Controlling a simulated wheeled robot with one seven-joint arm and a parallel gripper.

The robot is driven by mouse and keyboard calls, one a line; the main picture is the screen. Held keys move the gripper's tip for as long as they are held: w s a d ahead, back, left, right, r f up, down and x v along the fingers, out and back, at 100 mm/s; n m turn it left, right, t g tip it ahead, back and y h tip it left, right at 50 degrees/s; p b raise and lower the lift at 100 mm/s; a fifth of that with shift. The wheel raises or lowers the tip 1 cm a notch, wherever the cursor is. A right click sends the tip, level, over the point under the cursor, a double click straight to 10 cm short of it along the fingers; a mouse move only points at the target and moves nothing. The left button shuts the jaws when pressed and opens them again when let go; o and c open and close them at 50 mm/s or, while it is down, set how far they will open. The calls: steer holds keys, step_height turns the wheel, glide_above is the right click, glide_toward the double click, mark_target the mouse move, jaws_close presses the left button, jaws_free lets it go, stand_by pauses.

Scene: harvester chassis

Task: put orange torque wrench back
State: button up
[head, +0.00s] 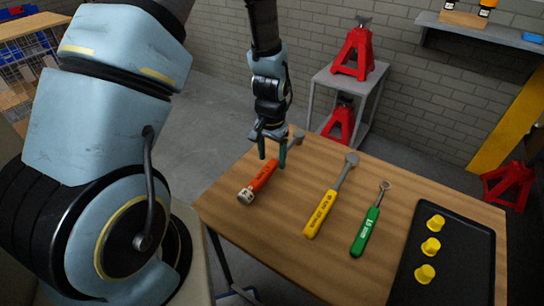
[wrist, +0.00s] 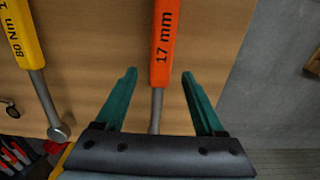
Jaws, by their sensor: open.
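The orange torque wrench (head: 263,177) lies on the wooden table (head: 300,238) near its left edge. In the wrist view the orange handle (wrist: 163,45) reads "17 mm", and its grey shaft runs down between the fingers. My gripper (head: 273,160) is open, with its green fingers on either side of the wrench near where handle meets shaft. It also shows open in the wrist view (wrist: 160,88), with gaps on both sides of the shaft. The wrench's head end is partly hidden by my gripper.
A yellow wrench (head: 322,212) and a green wrench (head: 367,230) lie to the right. A black tray (head: 453,231) with three yellow cups (head: 433,246) is at the table's right. A grey stand (head: 320,76) with red jacks (head: 353,53) is behind the table.

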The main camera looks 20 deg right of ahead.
step_height(320, 180, up, 11)
steer(key=b, duration=0.2)
steer(key=shift+f, duration=0.2)
steer(key=shift+a, duration=0.1)
steer(key=s+a+r+n, duration=0.1)
steer(key=a+r+n, duration=0.2)
steer(key=a, duration=0.9)
steer(key=s+a+r+n+t, duration=0.1)
steer(key=a+r+n, duration=0.3)
steer(key=a, duration=0.8)
steer(key=shift+n, duration=1)
steer(key=shift+r, duration=0.15)
